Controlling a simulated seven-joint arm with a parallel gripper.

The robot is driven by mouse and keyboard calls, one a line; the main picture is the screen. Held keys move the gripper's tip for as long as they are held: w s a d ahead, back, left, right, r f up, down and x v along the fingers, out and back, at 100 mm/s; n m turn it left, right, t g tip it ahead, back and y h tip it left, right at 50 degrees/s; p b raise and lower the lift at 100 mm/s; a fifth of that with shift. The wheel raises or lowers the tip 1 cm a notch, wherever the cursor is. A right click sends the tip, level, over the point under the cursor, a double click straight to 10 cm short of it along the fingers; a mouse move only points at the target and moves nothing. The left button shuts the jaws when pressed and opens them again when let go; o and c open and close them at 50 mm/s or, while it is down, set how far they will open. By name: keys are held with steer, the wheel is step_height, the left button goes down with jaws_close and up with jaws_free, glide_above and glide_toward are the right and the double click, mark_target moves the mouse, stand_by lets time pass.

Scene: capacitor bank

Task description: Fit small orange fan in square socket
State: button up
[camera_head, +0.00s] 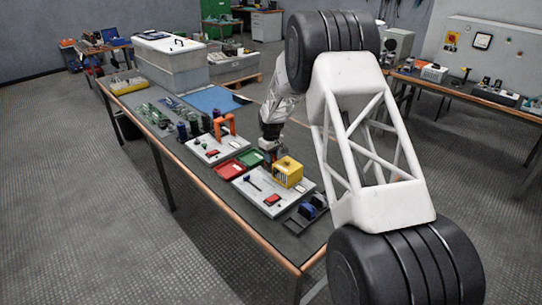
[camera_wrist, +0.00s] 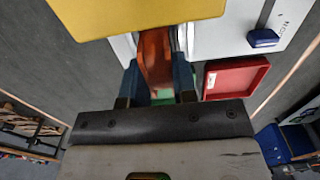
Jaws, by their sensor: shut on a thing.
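My gripper (camera_wrist: 157,78) is shut on an orange piece, which I take to be the small orange fan (camera_wrist: 154,55). It stands between the two blue fingers in the wrist view. In the head view my gripper (camera_head: 268,148) is just behind the yellow housing (camera_head: 288,172) on the near light board (camera_head: 293,195); the held piece cannot be made out there. The yellow housing (camera_wrist: 130,12) fills the top of the wrist view, close to the held piece. I cannot make out the square socket. Whether the fan touches the board is not clear.
A red tray (camera_head: 229,169) and a green tray (camera_head: 250,158) lie between the two boards. An orange arch (camera_head: 224,125) stands on the far board (camera_head: 204,152). Dark and blue parts (camera_head: 306,210) sit at the table's near right. The red tray also shows in the wrist view (camera_wrist: 235,78).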

steer(key=shift+f, duration=0.7)
stand_by(1.6)
steer(key=o, duration=1)
steer(key=shift+c, duration=0.2)
steer(key=shift+r, duration=3.95)
steer(key=shift+r, duration=0.1)
